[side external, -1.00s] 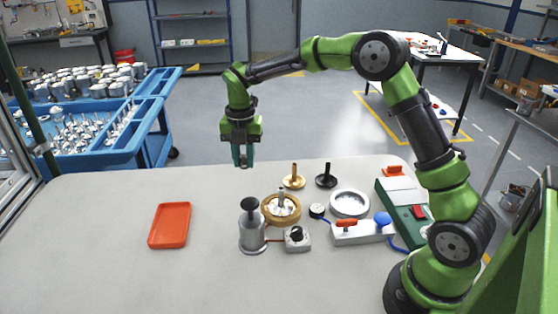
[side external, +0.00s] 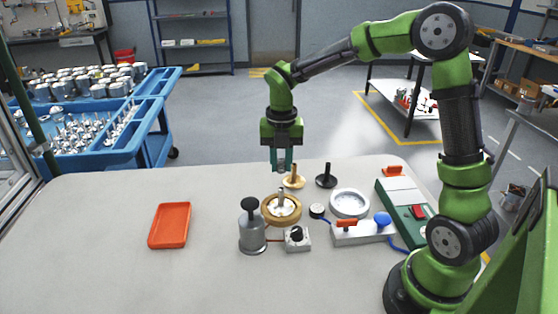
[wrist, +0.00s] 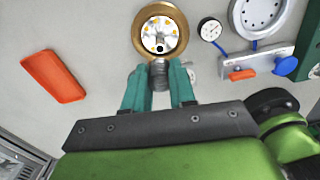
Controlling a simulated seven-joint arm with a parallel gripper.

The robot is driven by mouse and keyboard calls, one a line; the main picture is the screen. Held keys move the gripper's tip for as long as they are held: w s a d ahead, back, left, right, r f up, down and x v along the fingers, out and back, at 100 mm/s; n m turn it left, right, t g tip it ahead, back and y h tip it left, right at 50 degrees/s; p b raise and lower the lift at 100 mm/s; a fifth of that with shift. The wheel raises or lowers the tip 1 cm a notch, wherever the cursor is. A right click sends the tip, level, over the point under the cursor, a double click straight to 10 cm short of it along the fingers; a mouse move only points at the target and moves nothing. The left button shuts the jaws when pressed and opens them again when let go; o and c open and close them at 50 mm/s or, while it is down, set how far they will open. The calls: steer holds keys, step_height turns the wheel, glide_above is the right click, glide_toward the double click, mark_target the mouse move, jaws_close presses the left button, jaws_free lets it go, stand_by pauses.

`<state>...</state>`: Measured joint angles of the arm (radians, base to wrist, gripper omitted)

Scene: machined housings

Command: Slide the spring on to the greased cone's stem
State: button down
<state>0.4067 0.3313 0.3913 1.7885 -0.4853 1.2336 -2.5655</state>
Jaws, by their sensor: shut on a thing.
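My gripper (side external: 282,165) is shut on a small grey coil spring (wrist: 160,76), which sits between its two teal fingers in the wrist view. In the side view the gripper points down, above and behind a round wooden ring (side external: 269,217). A metal stem (side external: 281,196) stands upright inside the ring on a pale metal part. In the wrist view this part (wrist: 152,25) carries several yellow spots, and a dark round tip shows near the ring's near edge, just beyond the spring. The spring and stem are apart in the side view. The spring's lower end is hard to make out.
A brass stemmed part (side external: 294,181) and a black one (side external: 326,181) stand behind the ring. A grey pot (side external: 252,235) and a knob box (side external: 297,241) are in front. A gauge (side external: 317,210) and white ring (side external: 350,204) lie right. An orange tray (side external: 169,225) lies left, with clear table between.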

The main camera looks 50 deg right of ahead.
mark_target(281, 188)
steer(key=shift+f, duration=2.05)
steer(key=shift+f, duration=1.65)
stand_by(1.9)
steer(key=shift+c, duration=1.9)
jaws_free()
steer(key=shift+r, duration=4)
